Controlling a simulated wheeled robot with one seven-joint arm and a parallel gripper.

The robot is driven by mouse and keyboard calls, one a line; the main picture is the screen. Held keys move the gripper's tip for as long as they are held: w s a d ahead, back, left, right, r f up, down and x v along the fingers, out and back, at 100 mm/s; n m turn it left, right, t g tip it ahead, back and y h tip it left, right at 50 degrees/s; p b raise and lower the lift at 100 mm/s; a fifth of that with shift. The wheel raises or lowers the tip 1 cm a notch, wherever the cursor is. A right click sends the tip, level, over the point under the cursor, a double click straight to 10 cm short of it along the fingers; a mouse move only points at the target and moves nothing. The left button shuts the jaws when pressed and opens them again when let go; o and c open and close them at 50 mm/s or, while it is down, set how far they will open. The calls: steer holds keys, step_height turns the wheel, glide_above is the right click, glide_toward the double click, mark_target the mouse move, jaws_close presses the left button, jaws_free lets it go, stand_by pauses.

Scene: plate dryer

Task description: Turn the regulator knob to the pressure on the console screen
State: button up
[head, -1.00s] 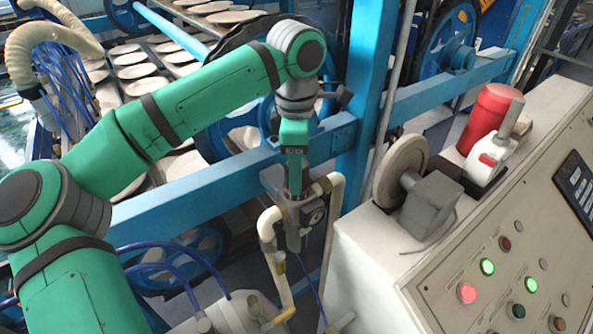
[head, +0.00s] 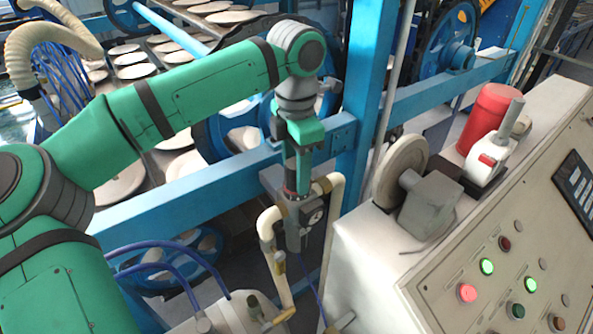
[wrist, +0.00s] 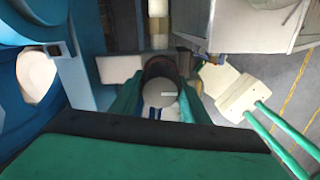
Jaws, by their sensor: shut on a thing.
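The regulator (head: 293,230) is a grey body on pipework with a small round gauge (head: 314,216) on its side; the gauge is too small to read. My gripper (head: 291,187) points down onto its top and is shut on the regulator knob. In the wrist view, the teal fingers of my gripper (wrist: 160,88) stand on both sides of the round grey knob (wrist: 158,104). A short white mark on the knob points right. The console screen (head: 574,180) is dark, at the right edge, with text I cannot read.
The console (head: 470,240) with lit buttons stands right of the regulator. A red cylinder (head: 490,118), a white lever unit (head: 492,155) and a wheel (head: 402,172) sit on it. A blue beam (head: 200,200) runs behind the regulator. Cream pipes (head: 334,215) flank it.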

steer(key=shift+d+r, duration=0.1)
steer(key=shift+d, duration=0.05)
steer(key=o, duration=1.1)
steer(key=shift+w, duration=0.1)
steer(key=shift+c, duration=0.2)
step_height(320, 180, up, 11)
steer(key=shift+f, duration=0.15)
